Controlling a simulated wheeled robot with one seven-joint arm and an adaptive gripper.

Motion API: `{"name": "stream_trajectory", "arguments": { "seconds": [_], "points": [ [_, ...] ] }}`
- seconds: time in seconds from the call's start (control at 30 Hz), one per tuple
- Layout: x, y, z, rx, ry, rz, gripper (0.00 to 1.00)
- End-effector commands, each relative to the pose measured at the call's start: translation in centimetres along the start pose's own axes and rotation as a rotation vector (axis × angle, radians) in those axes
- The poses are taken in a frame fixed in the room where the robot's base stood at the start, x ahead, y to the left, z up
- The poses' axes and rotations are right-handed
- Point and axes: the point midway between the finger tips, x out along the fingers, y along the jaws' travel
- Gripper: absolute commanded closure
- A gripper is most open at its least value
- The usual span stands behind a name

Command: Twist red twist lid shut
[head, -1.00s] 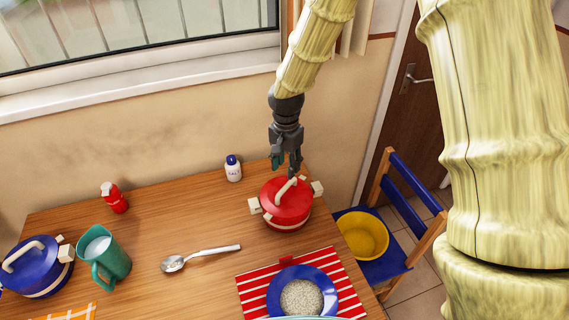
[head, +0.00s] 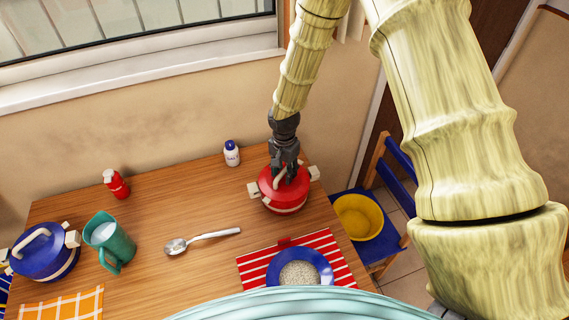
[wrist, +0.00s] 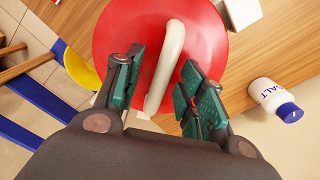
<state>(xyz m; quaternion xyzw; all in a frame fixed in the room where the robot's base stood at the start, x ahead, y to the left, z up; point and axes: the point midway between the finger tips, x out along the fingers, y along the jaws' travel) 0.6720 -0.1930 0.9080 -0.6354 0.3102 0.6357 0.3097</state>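The red twist lid (head: 268,184) sits on a red pot (head: 285,207) with cream side handles, near the back right of the table. The lid fills the top of the wrist view (wrist: 120,35), with its cream bar handle (wrist: 165,62) running between my fingers. My gripper (head: 284,177) is down at the lid from above, and it also shows in the wrist view (wrist: 163,80). It is open, one green-padded finger on each side of the handle, with gaps visible. Whether the fingertips touch the lid, I cannot tell.
A salt bottle (head: 232,154) stands behind and left of the pot. A blue plate (head: 325,262) on a striped mat (head: 252,268) lies in front. A spoon (head: 210,237), green jug (head: 118,247), blue pot (head: 45,255) and red bottle (head: 117,184) are farther left. A yellow bowl (head: 358,217) sits on a blue chair (head: 388,245).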

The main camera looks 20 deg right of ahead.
Motion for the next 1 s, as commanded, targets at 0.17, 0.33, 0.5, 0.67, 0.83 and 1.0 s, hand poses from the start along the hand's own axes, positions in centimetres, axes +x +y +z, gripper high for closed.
{"name": "stream_trajectory", "arguments": {
  "seconds": [0.17, 0.33, 0.5, 0.67, 0.83, 1.0],
  "points": [
    [0.49, -0.04, 0.00, 0.001, 0.000, -0.001, 0.60],
    [0.57, -0.04, 0.00, 0.001, 0.000, -0.001, 0.60],
    [0.55, -0.03, 0.00, 0.001, 0.000, -0.001, 0.73],
    [0.55, -0.03, 0.00, 0.001, 0.000, -0.001, 1.00],
    [0.56, -0.02, 0.00, 0.008, 0.000, -0.001, 1.00],
    [0.56, -0.03, -0.01, 0.103, 0.002, 0.000, 1.00]
  ]
}}
